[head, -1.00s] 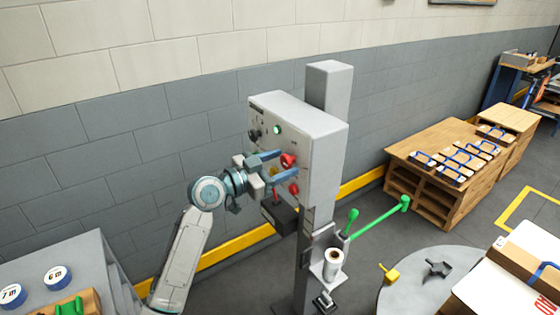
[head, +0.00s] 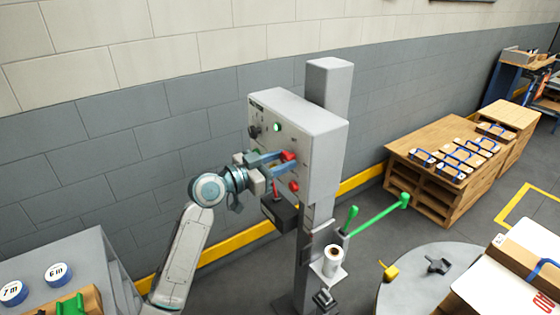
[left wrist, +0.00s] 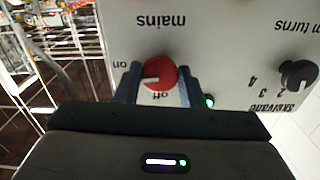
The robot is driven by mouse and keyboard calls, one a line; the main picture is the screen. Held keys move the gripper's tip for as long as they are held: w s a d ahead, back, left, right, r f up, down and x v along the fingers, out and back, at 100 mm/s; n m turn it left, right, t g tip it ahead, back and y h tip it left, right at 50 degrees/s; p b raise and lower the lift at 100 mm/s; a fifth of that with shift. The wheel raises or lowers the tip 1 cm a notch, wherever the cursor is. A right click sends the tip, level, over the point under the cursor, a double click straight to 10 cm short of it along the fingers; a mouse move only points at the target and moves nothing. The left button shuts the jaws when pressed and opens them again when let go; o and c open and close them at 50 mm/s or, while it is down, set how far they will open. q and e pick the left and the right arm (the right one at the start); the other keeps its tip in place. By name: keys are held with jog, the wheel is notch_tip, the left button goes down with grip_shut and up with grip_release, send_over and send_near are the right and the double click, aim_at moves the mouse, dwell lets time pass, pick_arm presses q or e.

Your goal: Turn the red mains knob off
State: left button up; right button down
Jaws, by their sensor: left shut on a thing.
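The red mains knob (head: 289,156) is on the front face of the grey control box (head: 318,160). In the left wrist view, which shows the panel upside down, the knob (left wrist: 160,73) has a white mark pointing left, near the "on" label; the "off" label is just below the knob. My left gripper (head: 283,162) is at the panel with its blue fingers closed on the knob. The fingers also show on either side of it in the left wrist view (left wrist: 160,84). My right gripper is out of view.
A green lamp (head: 278,128) is lit on the panel. A red button (head: 294,186) sits below the mains knob. A black dial (left wrist: 298,75) is beside it on the panel. A green lever (head: 378,218) and a paper roll (head: 333,259) are lower on the post.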

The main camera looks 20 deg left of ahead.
pick_arm(q)
jog(key=n+p, duration=0.1)
jog(key=n, duration=0.3)
jog(key=shift+r, duration=0.1)
jog(key=n+p, duration=0.1)
jog(key=n, duration=0.3)
jog(key=shift+p, duration=0.35)
jog(key=n+p, duration=0.3)
jog(key=n, duration=0.3)
jog(key=shift+r+p, duration=0.1)
jog(key=shift+p, duration=0.2)
jog(key=shift+n+p, duration=0.7)
jog(key=shift+n, duration=0.6)
jog(key=o, duration=1)
jog(key=shift+f, duration=0.2)
